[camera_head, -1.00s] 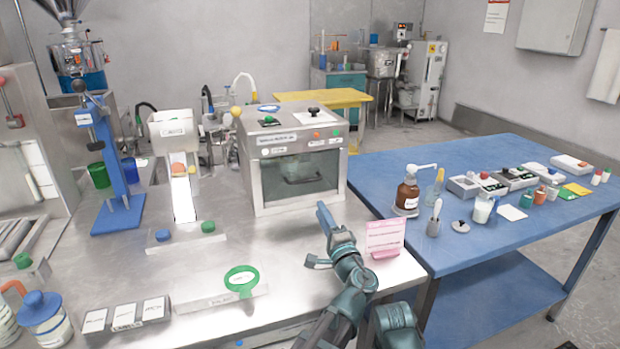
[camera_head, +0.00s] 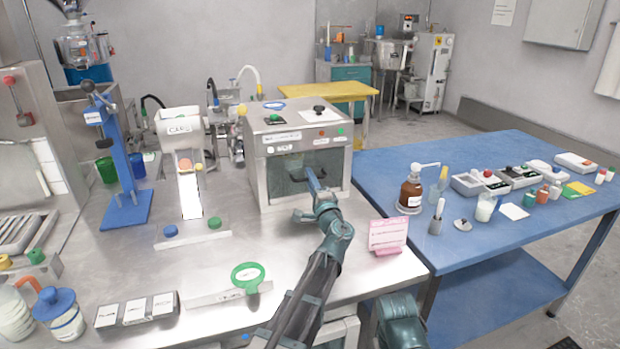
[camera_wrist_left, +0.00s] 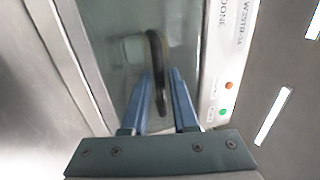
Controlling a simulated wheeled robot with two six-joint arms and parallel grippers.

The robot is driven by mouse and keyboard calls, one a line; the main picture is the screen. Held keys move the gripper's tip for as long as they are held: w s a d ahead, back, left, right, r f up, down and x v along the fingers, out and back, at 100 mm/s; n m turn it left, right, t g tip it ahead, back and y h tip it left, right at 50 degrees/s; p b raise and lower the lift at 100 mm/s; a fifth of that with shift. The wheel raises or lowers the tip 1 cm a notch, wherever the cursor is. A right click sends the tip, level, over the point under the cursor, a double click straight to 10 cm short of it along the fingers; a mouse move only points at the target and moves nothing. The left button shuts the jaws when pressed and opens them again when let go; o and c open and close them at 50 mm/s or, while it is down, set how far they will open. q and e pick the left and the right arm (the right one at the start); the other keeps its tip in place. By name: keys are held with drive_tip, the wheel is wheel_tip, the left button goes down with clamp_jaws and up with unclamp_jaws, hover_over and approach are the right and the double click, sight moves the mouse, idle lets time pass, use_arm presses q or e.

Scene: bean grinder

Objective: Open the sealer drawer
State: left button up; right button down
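The sealer (camera_head: 258,180) is a steel box with a labelled top strip and a dark glassy front, standing on the steel counter. Its front drawer panel (camera_head: 276,182) looks closed. In the left wrist view, a black curved handle (camera_wrist_left: 157,62) stands out from the glassy panel (camera_wrist_left: 118,20). My left gripper (camera_head: 311,181) is at the sealer's front in the head view. In the left wrist view, its two blue fingers (camera_wrist_left: 160,88) are apart, one on each side of the handle. I cannot tell whether either finger touches it.
A pink sign (camera_head: 388,236) stands at the counter's right edge. A blue press stand (camera_head: 126,205) and a white dispenser (camera_head: 180,125) are to the left. The blue table (camera_head: 400,165) on the right holds several small items.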

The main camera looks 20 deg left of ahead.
use_arm(q)
drive_tip(key=shift+w, duration=0.1)
drive_tip(key=shift+c, duration=0.4)
clamp_jaws()
idle(1.1)
